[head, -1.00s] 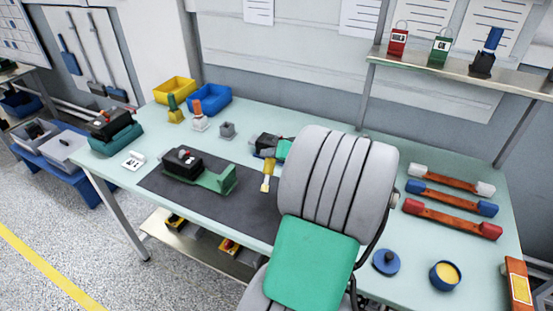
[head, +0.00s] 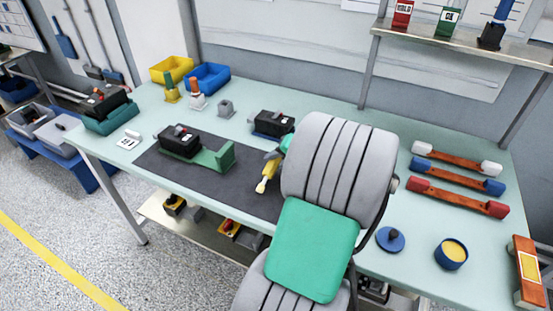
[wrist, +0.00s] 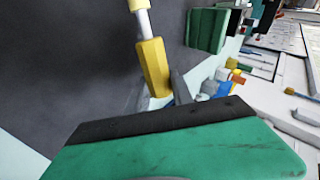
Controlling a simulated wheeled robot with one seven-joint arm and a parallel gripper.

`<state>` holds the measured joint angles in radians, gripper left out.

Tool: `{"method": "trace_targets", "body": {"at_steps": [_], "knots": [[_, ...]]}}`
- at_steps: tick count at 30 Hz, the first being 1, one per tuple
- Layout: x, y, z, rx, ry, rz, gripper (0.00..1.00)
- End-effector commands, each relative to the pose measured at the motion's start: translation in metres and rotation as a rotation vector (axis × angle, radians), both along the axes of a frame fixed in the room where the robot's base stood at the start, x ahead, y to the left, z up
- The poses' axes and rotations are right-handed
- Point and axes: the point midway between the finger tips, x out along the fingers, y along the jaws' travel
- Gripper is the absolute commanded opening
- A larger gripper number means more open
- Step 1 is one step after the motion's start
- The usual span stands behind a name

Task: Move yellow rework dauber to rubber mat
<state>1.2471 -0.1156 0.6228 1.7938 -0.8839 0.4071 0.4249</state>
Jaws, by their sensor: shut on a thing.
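The yellow rework dauber (head: 270,170) has a yellow handle and a pale tip, and it hangs tilted in my gripper (head: 275,156). In the wrist view the dauber (wrist: 153,66) sticks out beyond my gripper (wrist: 165,98), which is shut on its handle end. The dark grey rubber mat (head: 225,191) lies on the pale green bench. The dauber shows over the right part of the mat, and the mat (wrist: 70,65) fills much of the wrist view. I cannot tell whether the tip touches the mat. My arm hides the mat's right end.
A black breaker (head: 179,139) in a green holder (head: 214,159) stands on the mat, left of the dauber. Another breaker (head: 273,122) stands behind it. A blue-rimmed pot (head: 451,255) and several red-brown bars (head: 455,177) lie to the right. The mat's front middle is clear.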

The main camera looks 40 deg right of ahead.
Motion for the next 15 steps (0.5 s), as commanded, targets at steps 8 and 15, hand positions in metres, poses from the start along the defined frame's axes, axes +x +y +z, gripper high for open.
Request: {"method": "trace_targets", "body": {"at_steps": [8, 15], "knots": [[0.0002, -0.0003, -0.0126, -0.001, 0.0, 0.0, 0.0], [0.0001, -0.0002, -0.012, -0.001, 0.0, 0.0, 0.35]]}}
